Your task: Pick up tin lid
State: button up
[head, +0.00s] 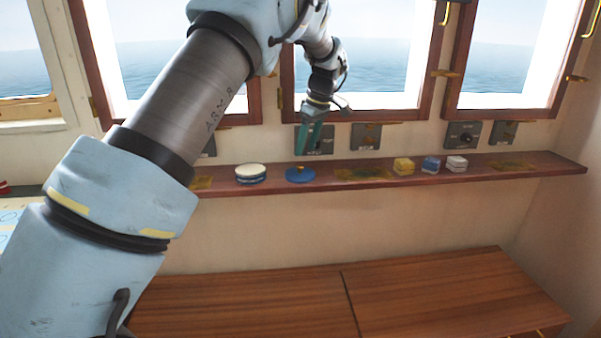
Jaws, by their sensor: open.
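A blue round lid with a small brass-coloured knob (300,175) lies on the narrow wooden shelf (220,186) below the windows; it looks like the tin lid. Left of it stands a low round tin (250,173) with a white top and a dark blue band. My gripper (308,152) hangs just above the lid, fingers pointing down. It is open and empty, seen nearly edge-on, so the gap between the fingers hardly shows. A small space appears between the fingertips and the knob, though the depth is hard to judge.
On the shelf to the right sit a yellow block (403,166), a blue block (431,165) and a white block (456,164). Yellowish patches mark the shelf. Switch panels (366,136) are on the wall behind. A wooden cabinet top (420,295) lies below, clear.

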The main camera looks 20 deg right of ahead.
aim_at(300, 166)
jog(key=shift+p+x, duration=1.45)
jog(key=shift+x, duration=1.9)
jog(key=shift+a, duration=0.15)
grip_shut()
